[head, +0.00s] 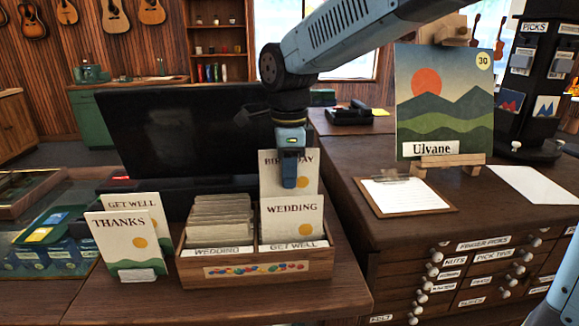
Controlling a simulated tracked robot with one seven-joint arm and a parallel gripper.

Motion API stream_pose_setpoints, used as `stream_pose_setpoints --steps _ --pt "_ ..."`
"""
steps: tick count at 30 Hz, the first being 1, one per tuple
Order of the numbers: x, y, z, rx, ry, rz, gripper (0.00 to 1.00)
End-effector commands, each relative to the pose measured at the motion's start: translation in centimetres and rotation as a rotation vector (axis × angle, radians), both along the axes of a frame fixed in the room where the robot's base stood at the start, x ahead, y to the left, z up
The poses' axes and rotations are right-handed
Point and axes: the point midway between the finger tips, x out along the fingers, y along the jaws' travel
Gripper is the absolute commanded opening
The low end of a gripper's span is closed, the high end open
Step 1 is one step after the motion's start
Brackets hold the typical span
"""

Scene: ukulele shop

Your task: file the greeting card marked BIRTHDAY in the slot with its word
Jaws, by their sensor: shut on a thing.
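The BIRTHDAY card (306,179) is cream with dark lettering. My gripper (289,184) is shut on it, and a finger covers the middle of its word. It is upright at the right half of a wooden card box (256,271). A WEDDING card (292,222) with an orange sun hides its lower part, so I cannot tell whether its bottom edge is inside the box. The box's front labels read WEDDING (219,251) on the left and GET WELL (293,246) on the right. Many cards (221,214) fill the left compartment. I see no BIRTHDAY label.
A THANKS card (122,240) and a GET WELL card (138,204) stand left of the box. A dark screen (180,140) stands behind it. At right, a drawer cabinet (330,160) bears a clipboard (411,195) and a landscape picture (440,105) on an easel.

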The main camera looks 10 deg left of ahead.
Motion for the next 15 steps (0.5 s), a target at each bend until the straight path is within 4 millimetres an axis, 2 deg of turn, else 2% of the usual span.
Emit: stream_pose_setpoints --steps 15 --pt "0.0 0.0 -2.9 0.000 0.001 0.001 0.00"
